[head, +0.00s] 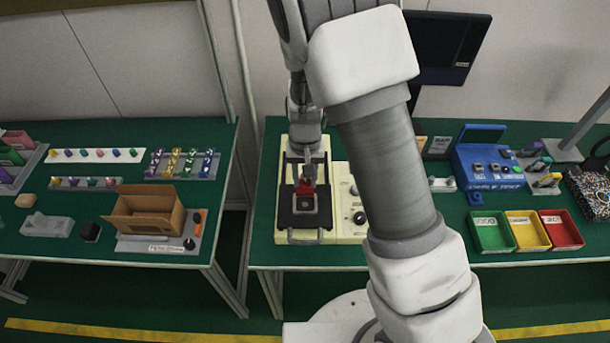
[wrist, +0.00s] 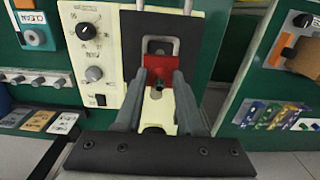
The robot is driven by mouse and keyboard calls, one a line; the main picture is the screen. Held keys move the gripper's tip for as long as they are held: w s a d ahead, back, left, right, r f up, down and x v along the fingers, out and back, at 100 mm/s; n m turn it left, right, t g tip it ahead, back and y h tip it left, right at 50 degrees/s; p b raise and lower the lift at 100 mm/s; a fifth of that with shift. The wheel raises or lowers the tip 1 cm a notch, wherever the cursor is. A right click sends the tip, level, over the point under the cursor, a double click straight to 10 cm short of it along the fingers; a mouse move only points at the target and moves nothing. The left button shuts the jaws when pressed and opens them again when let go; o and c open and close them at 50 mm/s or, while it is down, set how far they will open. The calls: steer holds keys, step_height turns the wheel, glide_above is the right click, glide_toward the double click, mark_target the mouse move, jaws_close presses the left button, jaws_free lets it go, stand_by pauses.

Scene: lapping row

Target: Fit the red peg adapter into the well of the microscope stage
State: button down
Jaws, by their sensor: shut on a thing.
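The red peg adapter (wrist: 157,69) is between the fingertips of my gripper (wrist: 159,82), which is shut on it. It also shows in the head view as a small red patch (head: 305,188) below my gripper (head: 307,176). The black microscope stage (head: 305,221) lies flat on the cream machine. It is also in the wrist view (wrist: 198,40). The well (wrist: 159,47) shows as a lighter-rimmed opening just beyond the adapter and is partly covered by it. The adapter appears beside the well, not in it; its height above the stage is unclear.
The cream machine (head: 346,225) has dials to the right of the stage, and a metal handle (head: 305,237) at its front. Green, yellow and red bins (head: 528,230) stand right of my arm. A separate table with a cardboard box (head: 147,213) is at left, across a gap.

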steer(key=shift+f, duration=0.1)
steer(key=shift+f+b, duration=2.4)
steer(key=shift+f, duration=0.4)
steer(key=shift+f+b, duration=0.95)
steer(key=shift+f, duration=0.05)
steer(key=shift+c, duration=2.2)
jaws_free()
steer(key=shift+r, duration=0.1)
step_height(320, 180, up, 16)
steer(key=shift+r+p, duration=0.25)
steer(key=shift+p, duration=0.35)
steer(key=shift+r, duration=0.45)
